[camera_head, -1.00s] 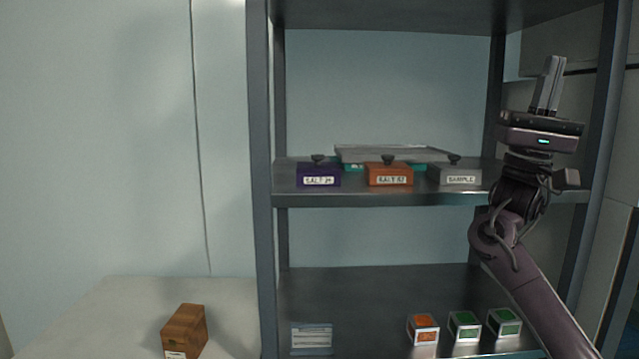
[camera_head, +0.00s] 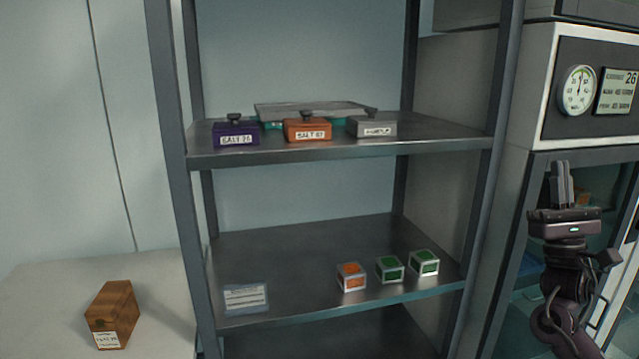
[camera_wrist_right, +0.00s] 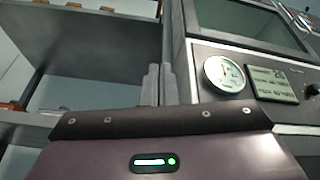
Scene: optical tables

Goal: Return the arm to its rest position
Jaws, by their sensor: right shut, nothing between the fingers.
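My right gripper (camera_head: 562,184) is at the right of the head view, pointing up, its two fingers together with nothing between them. It stands in front of the cabinet to the right of the shelf rack, clear of the shelves. In the right wrist view its closed fingers (camera_wrist_right: 157,84) point up between the rack and the cabinet. My left gripper is not in view.
The metal rack (camera_head: 340,147) holds a purple box (camera_head: 236,133), an orange box (camera_head: 307,130) and a grey box (camera_head: 372,127). Small cubes (camera_head: 390,268) sit below. A cabinet with a gauge (camera_head: 578,90) is at right. A wooden block (camera_head: 112,313) is at lower left.

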